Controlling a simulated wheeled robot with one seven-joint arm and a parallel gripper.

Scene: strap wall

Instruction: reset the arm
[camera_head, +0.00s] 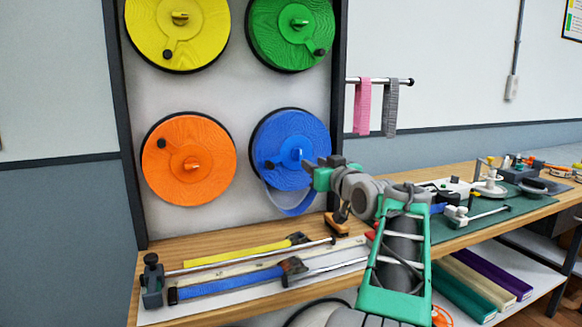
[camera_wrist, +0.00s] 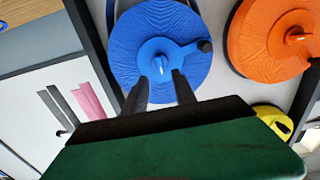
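My arm with its green and grey links reaches up from the lower right in the head view. My gripper (camera_head: 316,168) is in front of the right edge of the blue strap reel (camera_head: 285,140) on the wall panel. In the wrist view two dark fingers of my gripper (camera_wrist: 160,78) stand apart with nothing between them. I cannot tell the exact gap between fingertips and reel.
Yellow (camera_head: 197,25), green (camera_head: 268,40) and orange (camera_head: 190,185) reels share the panel. Pink (camera_head: 362,105) and grey (camera_head: 390,108) straps hang on a rod. The wooden bench (camera_head: 480,225) holds yellow and blue straps and tools.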

